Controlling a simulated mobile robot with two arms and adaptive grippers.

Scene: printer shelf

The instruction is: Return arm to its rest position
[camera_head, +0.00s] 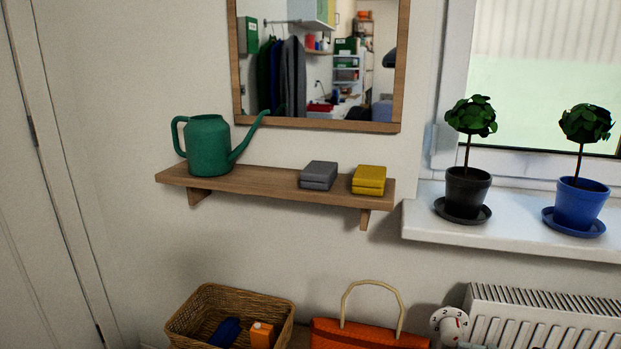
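Neither of my grippers nor my arms shows in the head view. A green watering can (209,146) stands upright on the left part of a wooden wall shelf (255,182), its spout pointing right. A grey box-like item (319,175) and a yellow one (369,180) lie side by side, slightly apart, on the shelf's right part.
A framed mirror (398,85) hangs above the shelf. A black-potted plant (467,187) and a blue-potted plant (580,202) stand on the windowsill (440,230). Below are a wicker basket (279,312), an orange bag (350,335) and a radiator (540,310).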

